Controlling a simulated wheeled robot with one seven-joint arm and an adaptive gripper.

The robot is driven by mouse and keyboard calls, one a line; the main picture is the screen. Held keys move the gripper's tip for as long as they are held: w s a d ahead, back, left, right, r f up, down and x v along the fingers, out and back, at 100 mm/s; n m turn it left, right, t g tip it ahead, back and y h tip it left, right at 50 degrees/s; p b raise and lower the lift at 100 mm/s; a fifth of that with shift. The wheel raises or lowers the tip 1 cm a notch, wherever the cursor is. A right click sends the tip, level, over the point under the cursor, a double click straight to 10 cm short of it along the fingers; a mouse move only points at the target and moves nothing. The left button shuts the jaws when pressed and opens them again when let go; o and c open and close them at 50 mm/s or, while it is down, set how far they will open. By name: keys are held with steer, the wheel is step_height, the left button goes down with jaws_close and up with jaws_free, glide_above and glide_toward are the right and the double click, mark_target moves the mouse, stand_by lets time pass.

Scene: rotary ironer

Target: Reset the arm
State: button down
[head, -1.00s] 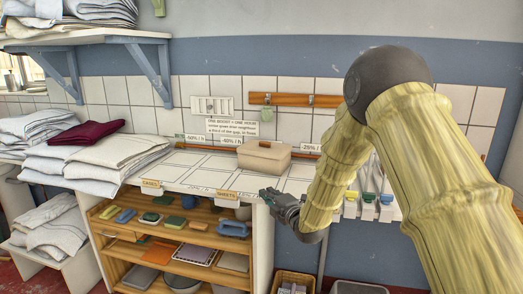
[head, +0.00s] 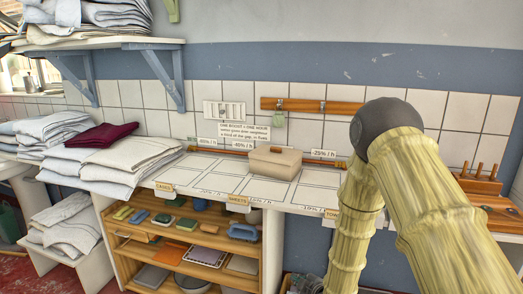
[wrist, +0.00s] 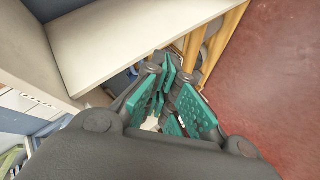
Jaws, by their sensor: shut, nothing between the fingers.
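My gripper (wrist: 170,98) shows in the wrist view, its teal-padded fingers closed together with nothing between them. It points down past the edge of a pale board, with red floor to the right. In the head view my bamboo-like arm rises at the right, bent at a dark round joint. The gripper itself is out of the head view, below its lower edge.
A white counter (head: 217,183) bears a beige lidded box (head: 270,162). Folded linens (head: 120,160) and a maroon cloth (head: 102,135) lie at its left. Wooden shelves (head: 190,238) hold several small items below. A peg rack (head: 478,180) stands at the right.

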steer(key=s+d+f+m+g+h+p, duration=0.1)
steer(key=s+d+f+m+g, duration=0.1)
steer(key=s+f, duration=0.35)
steer(key=s+d+f+m+g+h+p, duration=0.1)
steer(key=s+f+m+g, duration=0.15)
steer(key=s, duration=0.65)
steer(key=s+d+f+m+g+h, duration=0.1)
steer(key=s+d+f+m, duration=0.2)
steer(key=s, duration=0.4)
steer(key=s+d+f+m+g+p, duration=0.1)
steer(key=s+m+g, duration=0.1)
steer(key=s, duration=0.6)
steer(key=s+d+m+g+p, duration=0.1)
steer(key=s+m+g, duration=0.1)
steer(key=s, duration=0.7)
steer(key=s+d+f+m+g+h, duration=0.1)
steer(key=s+m+g, duration=0.1)
steer(key=s, duration=0.6)
steer(key=shift+s+d+f+m+p, duration=0.2)
steer(key=shift+d+f+m+p, duration=0.15)
steer(key=shift+d+m+p, duration=0.1)
